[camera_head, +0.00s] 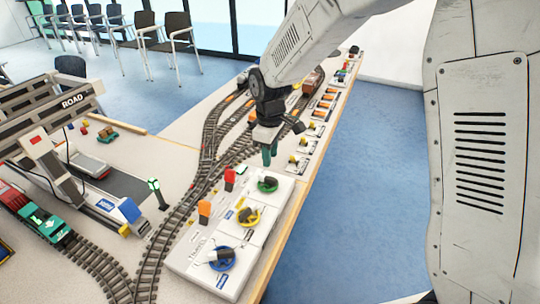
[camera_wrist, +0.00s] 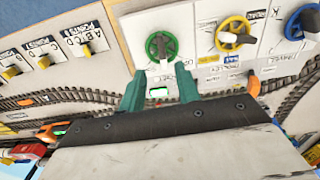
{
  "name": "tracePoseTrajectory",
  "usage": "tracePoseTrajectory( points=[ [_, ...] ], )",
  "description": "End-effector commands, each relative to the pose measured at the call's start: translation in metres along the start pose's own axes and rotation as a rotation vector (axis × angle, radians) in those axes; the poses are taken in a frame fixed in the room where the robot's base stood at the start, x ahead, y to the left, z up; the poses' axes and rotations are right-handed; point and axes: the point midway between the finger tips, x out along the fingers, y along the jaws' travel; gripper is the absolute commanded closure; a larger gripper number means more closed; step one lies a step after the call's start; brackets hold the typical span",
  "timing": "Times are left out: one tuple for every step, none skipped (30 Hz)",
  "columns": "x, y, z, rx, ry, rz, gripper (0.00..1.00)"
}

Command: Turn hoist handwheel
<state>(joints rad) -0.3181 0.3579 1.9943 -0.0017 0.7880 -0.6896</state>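A white control panel (camera_head: 232,262) has three handwheels with dark grips: green (camera_head: 268,184), yellow (camera_head: 248,216) and blue (camera_head: 221,259). I cannot read which label says hoist. In the wrist view the green wheel (camera_wrist: 161,46) is just beyond my fingertips, the yellow wheel (camera_wrist: 235,33) is to its right, and the blue wheel (camera_wrist: 303,19) is at the right edge, partly cut off. My gripper (camera_head: 270,156) has green fingers and hangs close to the green wheel. In the wrist view my gripper (camera_wrist: 160,78) is open with nothing between its fingers.
Small lettered switch plates (camera_head: 303,146) line the table's right edge. Blue floor (camera_head: 370,190) is clear at right.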

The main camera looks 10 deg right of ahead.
Motion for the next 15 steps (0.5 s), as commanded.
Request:
tracePoseTrajectory(
  points=[
    [0.0003,-0.0002,-0.0001,0.000,0.000,0.000,0.59],
    [0.0012,-0.0006,-0.0004,-0.001,-0.001,-0.001,0.51],
    [0.0017,-0.0006,-0.0009,0.009,-0.002,-0.002,0.39],
    [0.0019,-0.0007,-0.0011,0.026,-0.002,-0.002,0.31],
    [0.0020,-0.0007,-0.0012,0.053,-0.002,-0.002,0.23],
    [0.0024,-0.0007,-0.0016,0.103,-0.002,-0.002,0.22],
    [0.0026,-0.0007,-0.0018,0.153,-0.002,-0.002,0.22],
    [0.0029,-0.0007,-0.0021,0.211,-0.002,-0.002,0.22],
    [0.0033,-0.0007,-0.0025,0.304,-0.003,-0.002,0.22],
    [0.0036,-0.0007,-0.0028,0.382,-0.003,-0.002,0.22],
    [0.0038,-0.0007,-0.0031,0.464,-0.003,-0.002,0.22],
    [0.0041,-0.0006,-0.0035,0.580,-0.003,-0.002,0.22],
    [0.0043,-0.0006,-0.0038,0.668,-0.003,-0.002,0.22],
    [0.0045,-0.0006,-0.0040,0.755,-0.003,-0.002,0.22],
    [0.0047,-0.0005,-0.0043,0.871,-0.003,-0.002,0.22]
  ],
)
